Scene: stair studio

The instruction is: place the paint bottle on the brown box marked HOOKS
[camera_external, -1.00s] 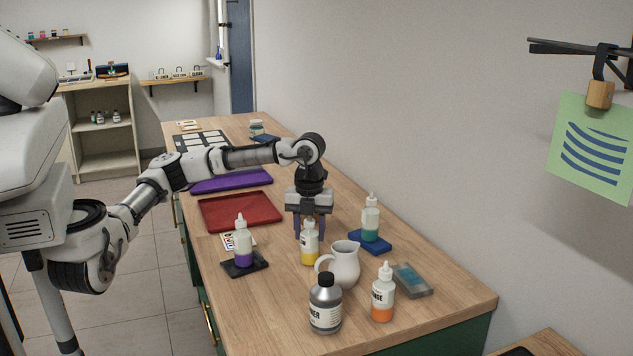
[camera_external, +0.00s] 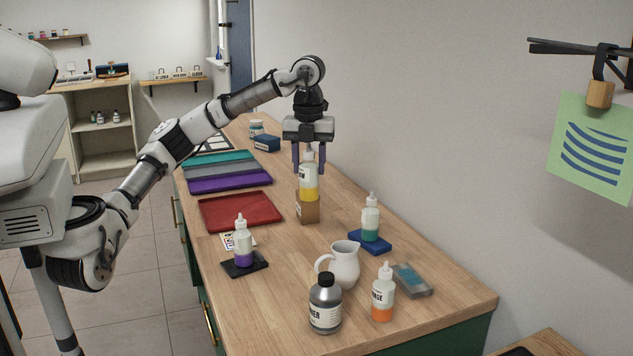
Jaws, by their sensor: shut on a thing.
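The paint bottle (camera_external: 309,187), white with a yellow lower part and a white nozzle, is upright between the purple fingers of my gripper (camera_external: 309,165). My gripper points straight down and is shut on the bottle's upper part. A small brown box (camera_external: 308,210) stands on the wooden counter directly below the bottle in the picture. The bottle's base overlaps the box's top edge, and I cannot tell whether they touch. The box's marking is too small to read, and its top is largely hidden by the bottle.
A red tray (camera_external: 240,211) lies left of the box. Right and nearer are a teal bottle (camera_external: 370,218) on a blue pad, a white jug (camera_external: 344,265), a grey bottle (camera_external: 325,305) and an orange bottle (camera_external: 383,295). A purple bottle (camera_external: 242,242) stands nearer left.

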